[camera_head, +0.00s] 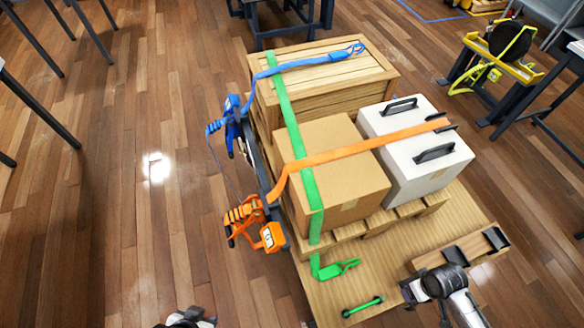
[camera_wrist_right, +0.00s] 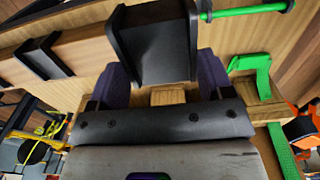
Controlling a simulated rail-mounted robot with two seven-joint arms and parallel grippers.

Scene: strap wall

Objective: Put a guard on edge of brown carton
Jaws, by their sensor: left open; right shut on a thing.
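The brown carton (camera_head: 350,180) sits on the pallet between the wooden crate and the white case. A green strap (camera_head: 300,150) runs over its top and down its near side, and an orange strap (camera_head: 350,150) crosses it. My right gripper (camera_wrist_right: 158,86) is shut on a black angled guard (camera_wrist_right: 150,45) at the wooden rack (camera_head: 470,246). I cannot tell whether the guard is clear of the rack. A second black guard (camera_head: 495,238) sits on the rack and also shows in the right wrist view (camera_wrist_right: 40,58). My left gripper (camera_head: 186,318) is open, partly cut off at the bottom edge.
The wooden crate (camera_head: 325,95), with a blue strap (camera_head: 290,68), and the white case (camera_head: 405,135) with black handles flank the carton. Orange (camera_head: 262,230) and blue (camera_head: 232,120) ratchets hang at the left. A green hook (camera_head: 335,269) and green rod (camera_head: 362,307) lie in front.

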